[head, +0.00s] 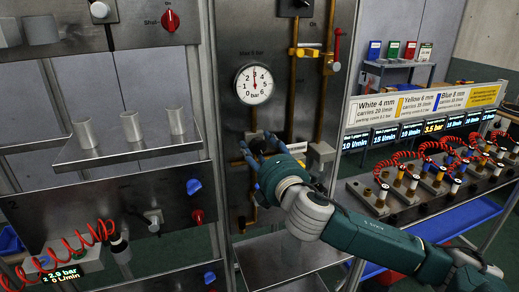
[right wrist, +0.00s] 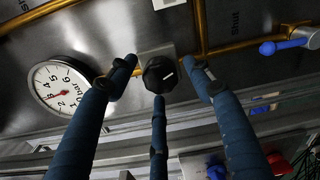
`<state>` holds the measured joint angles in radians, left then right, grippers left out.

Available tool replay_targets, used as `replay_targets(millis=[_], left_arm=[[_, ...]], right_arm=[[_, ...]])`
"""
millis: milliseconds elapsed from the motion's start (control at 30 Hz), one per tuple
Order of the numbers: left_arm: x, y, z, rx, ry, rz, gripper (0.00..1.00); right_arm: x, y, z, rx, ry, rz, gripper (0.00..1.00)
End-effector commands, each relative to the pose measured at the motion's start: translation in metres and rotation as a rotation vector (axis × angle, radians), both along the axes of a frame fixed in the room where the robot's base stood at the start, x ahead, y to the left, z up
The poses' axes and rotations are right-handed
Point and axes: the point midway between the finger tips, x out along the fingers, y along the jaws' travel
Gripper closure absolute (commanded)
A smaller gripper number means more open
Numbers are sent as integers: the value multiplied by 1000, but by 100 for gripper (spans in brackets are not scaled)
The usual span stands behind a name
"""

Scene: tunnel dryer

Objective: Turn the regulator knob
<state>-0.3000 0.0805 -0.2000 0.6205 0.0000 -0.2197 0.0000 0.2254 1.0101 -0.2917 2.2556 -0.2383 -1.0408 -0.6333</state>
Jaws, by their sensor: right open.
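The regulator knob (right wrist: 160,74) is black and faceted with a white mark on its face; it shows in the right wrist view, close to the fingertips. My right gripper (head: 259,149) is open at the steel panel, below the gauge. In the right wrist view its three blue fingers (right wrist: 159,80) are spread left, right and below the knob; I cannot tell if any touches it. In the head view the gripper hides the knob. The round white pressure gauge (head: 254,84) sits above the gripper; it also shows in the right wrist view (right wrist: 62,90). My left gripper is out of view.
A rack of red coiled hoses (head: 430,165) lies right, close to my right arm.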

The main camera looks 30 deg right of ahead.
Motion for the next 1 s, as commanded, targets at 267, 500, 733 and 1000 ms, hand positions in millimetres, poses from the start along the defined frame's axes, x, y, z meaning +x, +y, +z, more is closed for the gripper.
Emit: replay_targets(millis=[267, 500, 733, 1000], left_arm=[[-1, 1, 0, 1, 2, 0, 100], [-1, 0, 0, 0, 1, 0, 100], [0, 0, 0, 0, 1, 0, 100], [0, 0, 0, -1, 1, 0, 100]], right_arm=[[-28, 8, -2, -2, 5, 3, 49], [-61, 17, -1, -2, 3, 2, 49], [-71, 19, 1, -1, 0, 1, 49], [-71, 19, 1, -1, 0, 1, 49]])
